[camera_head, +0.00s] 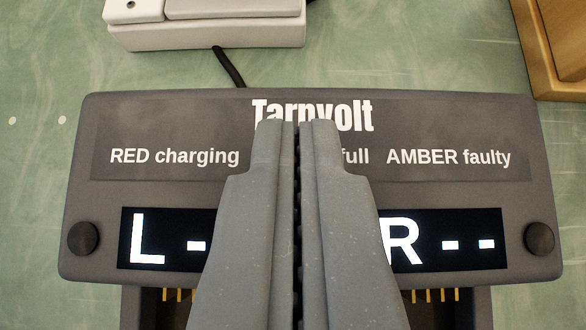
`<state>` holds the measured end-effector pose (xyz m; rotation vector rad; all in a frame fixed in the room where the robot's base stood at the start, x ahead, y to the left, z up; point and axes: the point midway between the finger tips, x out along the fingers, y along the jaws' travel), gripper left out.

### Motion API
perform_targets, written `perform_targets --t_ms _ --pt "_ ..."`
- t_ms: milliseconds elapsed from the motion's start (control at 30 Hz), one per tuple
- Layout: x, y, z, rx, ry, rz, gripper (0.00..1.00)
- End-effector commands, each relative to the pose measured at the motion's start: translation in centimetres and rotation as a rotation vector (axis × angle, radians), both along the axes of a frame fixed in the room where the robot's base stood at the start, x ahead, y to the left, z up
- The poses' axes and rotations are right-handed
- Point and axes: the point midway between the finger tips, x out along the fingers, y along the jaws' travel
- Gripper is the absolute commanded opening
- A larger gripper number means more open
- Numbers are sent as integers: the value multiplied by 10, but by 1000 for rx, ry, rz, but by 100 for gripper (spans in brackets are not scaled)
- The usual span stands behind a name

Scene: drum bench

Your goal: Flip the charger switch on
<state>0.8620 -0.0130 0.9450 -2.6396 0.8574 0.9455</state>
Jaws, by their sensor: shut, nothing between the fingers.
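The left display (160,238) shows "L" and a dash, with the rest hidden. The right display (445,240) shows "R" and two dashes. My gripper (297,125) is shut and empty, and covers the charger's middle. A white box (200,35) with a lighter raised plate stands behind it, cut off by the top edge. A black cable (229,67) runs from it to the charger. I cannot tell whether it carries the switch.
Round black knobs sit at the charger's left (84,239) and right (539,239) ends. Bays with gold contacts show below it. A wooden tray or frame (540,60) is at the top right. The green bench top (420,50) is clear between it and the white box.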

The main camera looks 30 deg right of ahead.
Motion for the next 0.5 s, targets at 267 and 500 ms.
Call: perform_targets --t_ms 267,500 --pt "2 -1 1 -1 -1 0 0" --pt "3 -2 9 1 -2 0 0"
